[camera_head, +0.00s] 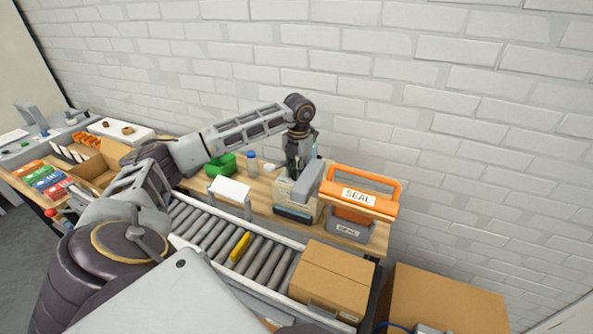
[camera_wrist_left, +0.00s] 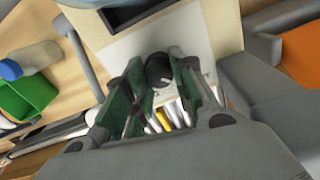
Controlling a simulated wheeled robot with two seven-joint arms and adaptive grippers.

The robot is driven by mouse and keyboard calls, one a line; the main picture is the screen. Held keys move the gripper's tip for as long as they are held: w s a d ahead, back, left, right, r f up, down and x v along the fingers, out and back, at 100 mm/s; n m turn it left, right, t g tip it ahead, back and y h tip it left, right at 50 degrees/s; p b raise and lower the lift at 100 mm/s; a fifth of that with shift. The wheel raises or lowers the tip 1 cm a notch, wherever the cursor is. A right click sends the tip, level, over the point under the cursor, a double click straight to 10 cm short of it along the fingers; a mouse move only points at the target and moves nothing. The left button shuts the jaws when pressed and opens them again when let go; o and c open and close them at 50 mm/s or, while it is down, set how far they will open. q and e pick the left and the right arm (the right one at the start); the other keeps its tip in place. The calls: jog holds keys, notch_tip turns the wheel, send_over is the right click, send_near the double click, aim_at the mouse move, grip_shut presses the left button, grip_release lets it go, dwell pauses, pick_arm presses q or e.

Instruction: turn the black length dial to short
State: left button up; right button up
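The black length dial (camera_wrist_left: 159,70) shows in the left wrist view on the pale face of a cream-coloured machine (camera_wrist_left: 222,28). A small light mark shows near its lower right edge. My left gripper (camera_wrist_left: 157,62) has its two green-padded fingers on either side of the dial, close to its edges; I cannot tell if they touch it. In the head view my left gripper (camera_head: 293,172) points down at the machine (camera_head: 296,205) on the wooden bench, and the dial is hidden there. My right gripper is not in view.
An orange-handled sealer (camera_head: 360,205) marked SEAL stands right of the machine. A green bin (camera_head: 221,165) and a blue-capped bottle (camera_head: 252,162) stand left. A roller conveyor (camera_head: 215,232) with a yellow roller runs in front, with a closed carton (camera_head: 333,280) at its right end.

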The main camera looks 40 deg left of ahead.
pick_arm(q)
jog(key=o, duration=0.5)
jog(key=shift+d+r, duration=0.2)
jog(key=shift+r, duration=5.85)
